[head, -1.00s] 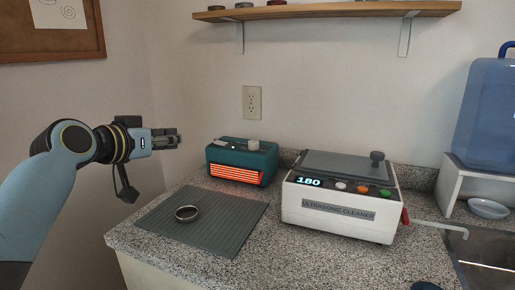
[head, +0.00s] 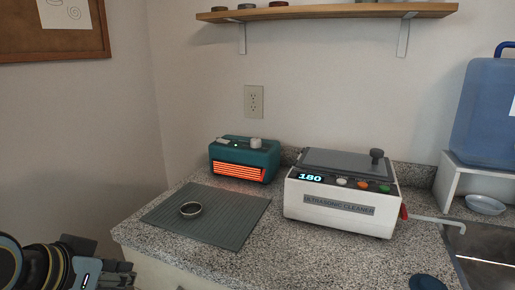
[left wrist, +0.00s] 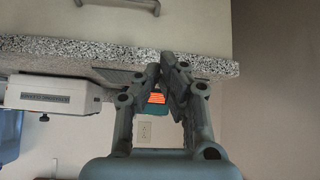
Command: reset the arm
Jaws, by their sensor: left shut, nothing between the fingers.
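My left gripper (head: 122,275) is at the lower left of the head view, below the level of the countertop and to the left of its front corner. Its fingers are shut and hold nothing; they also show in the left wrist view (left wrist: 165,75), fingertips close together. That wrist view is upside down, with the counter edge beyond the fingers. My right gripper is not in view.
A grey ribbed mat (head: 225,232) with a metal ring (head: 190,210) lies on the granite counter. Behind are a teal heater (head: 243,160) with glowing bars and a white ultrasonic cleaner (head: 340,207) reading 180. A sink (head: 485,262) is at right. The space left of the counter is open.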

